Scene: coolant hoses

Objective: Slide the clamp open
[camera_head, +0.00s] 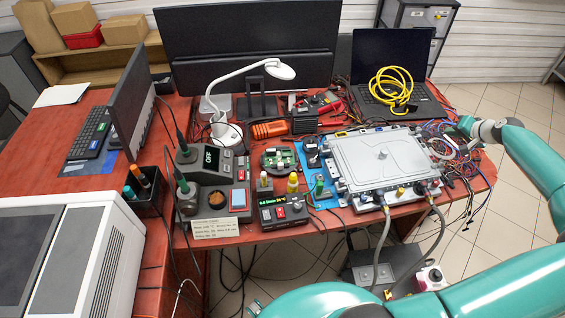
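A silver metal housing (382,158) lies on the blue mat at the right of the table. Two grey hoses hang from its front edge: a left hose (383,238) and a right hose (439,226). Both run down toward the floor. Small fittings sit at their upper ends, but the clamp is too small to pick out with certainty. My teal arm reaches in from the right. My gripper end (466,125) is beside the housing's right rear, among the loose wires and apart from the hoses. Its fingers are too small to read.
Loose coloured wires (455,148) crowd the housing's right side. A laptop (395,75) with a coiled yellow cable (392,87) stands behind. A white lamp (235,85), soldering station (212,162) and small devices fill the left. A dark box (375,277) sits below the table.

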